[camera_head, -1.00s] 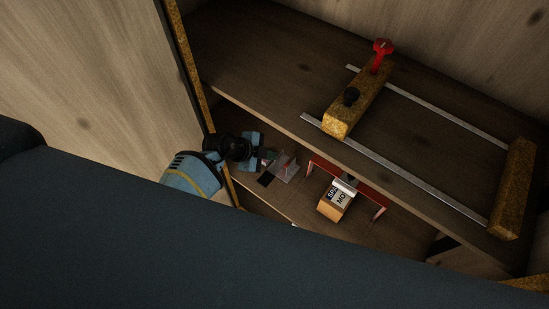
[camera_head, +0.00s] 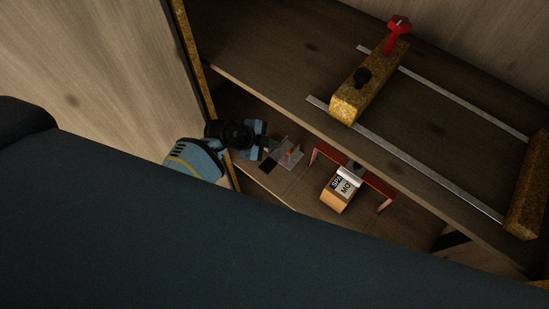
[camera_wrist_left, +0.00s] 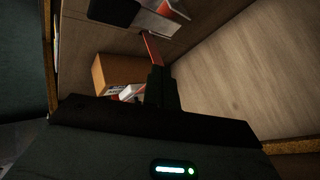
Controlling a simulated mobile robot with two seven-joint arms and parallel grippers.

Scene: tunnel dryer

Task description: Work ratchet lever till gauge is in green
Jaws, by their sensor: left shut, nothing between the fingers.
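A red lever-like handle (camera_head: 397,28) stands on a speckled wooden bar (camera_head: 368,85) on the upper shelf, with a black knob (camera_head: 362,77) on the same bar. I cannot tell whether the red handle is the ratchet lever. No gauge face can be made out. My left gripper (camera_head: 270,149) is in the compartment below the shelf, left of a red frame (camera_head: 378,181). In the left wrist view its dark fingers (camera_wrist_left: 160,76) are shut and empty, with a thin red strip (camera_wrist_left: 152,48) just beyond the tips. My right gripper is not in view.
Two metal rails (camera_head: 430,155) run along the upper shelf (camera_head: 270,75) to a second wooden bar (camera_head: 528,195). A labelled orange-brown box (camera_head: 338,197) stands by the red frame. A light wooden side panel (camera_head: 90,60) is left of the compartment opening.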

